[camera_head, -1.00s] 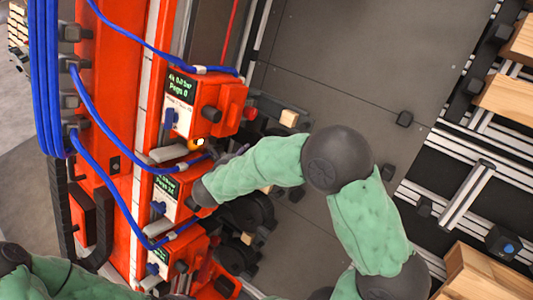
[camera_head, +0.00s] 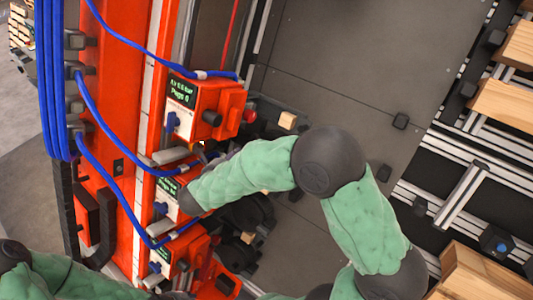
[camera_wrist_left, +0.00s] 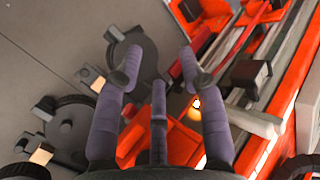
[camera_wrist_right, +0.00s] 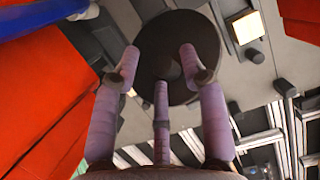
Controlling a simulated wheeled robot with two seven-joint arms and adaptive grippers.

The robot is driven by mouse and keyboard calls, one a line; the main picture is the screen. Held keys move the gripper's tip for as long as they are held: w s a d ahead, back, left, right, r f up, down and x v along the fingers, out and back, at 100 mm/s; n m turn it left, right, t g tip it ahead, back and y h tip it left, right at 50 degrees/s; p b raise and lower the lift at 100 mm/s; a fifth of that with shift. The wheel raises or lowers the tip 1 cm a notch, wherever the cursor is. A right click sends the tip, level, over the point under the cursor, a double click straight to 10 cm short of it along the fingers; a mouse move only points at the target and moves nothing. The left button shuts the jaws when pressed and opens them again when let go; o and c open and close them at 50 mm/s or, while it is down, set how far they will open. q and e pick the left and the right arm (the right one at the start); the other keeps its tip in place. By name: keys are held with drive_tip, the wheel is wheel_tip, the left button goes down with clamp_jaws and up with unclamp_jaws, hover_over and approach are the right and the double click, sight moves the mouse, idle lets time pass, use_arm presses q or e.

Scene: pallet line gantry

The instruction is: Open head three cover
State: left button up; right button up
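Three orange heads stand down the column in the head view: an upper one (camera_head: 217,108), a middle one (camera_head: 167,187) and a lower one (camera_head: 181,249). I cannot tell which is head three, or make out a separate cover on it. My right arm reaches across the middle head. Its gripper is mostly hidden there; in the right wrist view the right gripper (camera_wrist_right: 160,66) has spread, empty fingers before a dark round disc (camera_wrist_right: 178,48). In the left wrist view my left gripper (camera_wrist_left: 164,66) is spread and empty, over orange parts and another dark disc (camera_wrist_left: 150,52).
Blue hoses (camera_head: 110,120) loop from the column to the heads. Wooden blocks (camera_head: 505,100) and metal rails lie at the right. The grey floor plate (camera_head: 340,75) is mostly clear.

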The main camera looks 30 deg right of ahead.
drive_tip(key=shift+s+a+r+p, duration=0.25)
drive_tip(key=shift+s+a+p, duration=0.1)
drive_tip(key=shift+a, duration=0.35)
drive_tip(key=shift+s+a+r+p, duration=0.3)
drive_tip(key=shift+a+p, duration=0.1)
drive_tip(key=shift+a, duration=0.35)
drive_tip(key=shift+s+a+r+p, duration=0.25)
drive_tip(key=shift+a+p, duration=0.1)
drive_tip(key=shift+a, duration=0.35)
drive_tip(key=shift+s, duration=0.1)
drive_tip(key=s+r+p, duration=0.2)
drive_tip(key=s+p, duration=0.1)
drive_tip(key=s, duration=0.6)
drive_tip(key=shift+a+r+p, duration=0.15)
drive_tip(key=shift+a+p, duration=0.15)
drive_tip(key=shift+a, duration=0.15)
